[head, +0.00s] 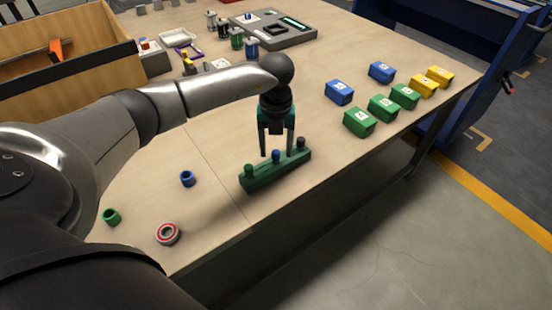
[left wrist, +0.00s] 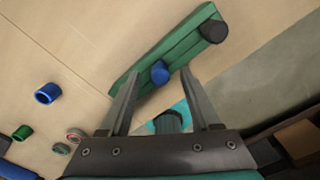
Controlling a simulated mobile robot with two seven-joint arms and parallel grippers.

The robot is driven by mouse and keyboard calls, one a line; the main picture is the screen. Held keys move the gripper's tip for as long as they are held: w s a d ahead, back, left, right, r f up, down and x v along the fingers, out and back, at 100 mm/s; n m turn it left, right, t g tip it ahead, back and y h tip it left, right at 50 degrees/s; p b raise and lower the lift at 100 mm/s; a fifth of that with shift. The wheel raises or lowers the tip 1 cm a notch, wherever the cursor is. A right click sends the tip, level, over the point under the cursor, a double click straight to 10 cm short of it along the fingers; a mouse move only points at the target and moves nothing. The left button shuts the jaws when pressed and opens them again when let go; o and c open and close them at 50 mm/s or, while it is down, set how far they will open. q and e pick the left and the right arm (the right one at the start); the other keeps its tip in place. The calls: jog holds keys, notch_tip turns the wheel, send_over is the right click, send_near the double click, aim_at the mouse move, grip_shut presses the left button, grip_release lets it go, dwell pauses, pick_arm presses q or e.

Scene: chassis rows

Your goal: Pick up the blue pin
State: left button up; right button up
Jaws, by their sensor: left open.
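The blue pin (head: 276,157) stands upright in the middle of a long green block (head: 262,181), between a green pin (head: 249,170) and a black pin (head: 300,143). My left gripper (head: 277,154) points down over the block, open, its fingers on either side of the blue pin in the picture. In the left wrist view the blue pin (left wrist: 160,72) shows between the fingertips of the left gripper (left wrist: 160,75), with nothing held. I cannot tell whether the tips are level with the pin's head. My right gripper is not in view.
A blue ring (head: 187,178), a green ring (head: 112,216) and a red-and-silver bearing (head: 168,234) lie left of the block. Blue, green and yellow boxes, such as a green box (head: 359,122), stand at right. The table's front edge (head: 300,188) is close to the block.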

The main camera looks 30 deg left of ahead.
pick_arm(q)
jog(key=shift+f, duration=1.2)
grip_shut()
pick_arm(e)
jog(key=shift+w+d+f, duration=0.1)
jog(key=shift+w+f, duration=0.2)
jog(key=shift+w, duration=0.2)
